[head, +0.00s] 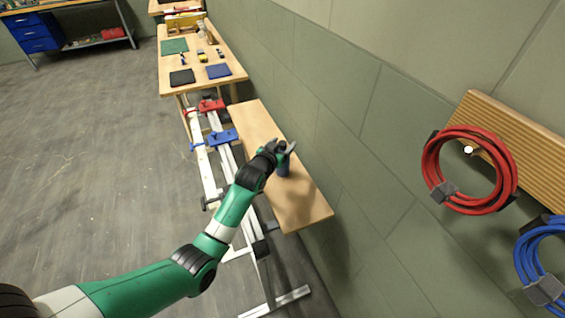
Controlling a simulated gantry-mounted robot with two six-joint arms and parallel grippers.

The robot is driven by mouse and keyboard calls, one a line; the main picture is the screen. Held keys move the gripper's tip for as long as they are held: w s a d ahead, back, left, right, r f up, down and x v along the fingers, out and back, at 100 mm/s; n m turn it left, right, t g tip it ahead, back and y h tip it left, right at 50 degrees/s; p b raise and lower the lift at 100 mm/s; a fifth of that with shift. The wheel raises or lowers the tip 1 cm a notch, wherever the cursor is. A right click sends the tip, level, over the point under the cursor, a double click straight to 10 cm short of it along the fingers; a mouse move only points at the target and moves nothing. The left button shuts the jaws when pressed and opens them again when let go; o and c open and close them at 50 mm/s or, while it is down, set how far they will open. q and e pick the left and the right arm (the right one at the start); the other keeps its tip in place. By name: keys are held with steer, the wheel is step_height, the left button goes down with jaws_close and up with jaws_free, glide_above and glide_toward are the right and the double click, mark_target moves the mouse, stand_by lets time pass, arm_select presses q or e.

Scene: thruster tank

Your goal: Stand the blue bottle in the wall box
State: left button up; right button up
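The blue bottle (284,168) stands upright on the narrow wooden bench (305,212) beside the wall. It has a dark top, and my gripper partly hides it. My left gripper (282,147) is at the bottle's upper part, with its grey fingers spread to either side of the dark top. The fingers look open, wider apart than the bottle; contact is too small to make out. My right gripper is not in view. I see no wall box in this view.
A red hose coil (432,165) and a blue hose coil (524,262) hang from a wooden wall board (510,140) at the right. Clamps on white rails (207,165) stand left of the bench. A table with mats (205,58) is behind. The bench's front end is clear.

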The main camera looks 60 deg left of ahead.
arm_select(q)
jaws_close()
stand_by(1.2)
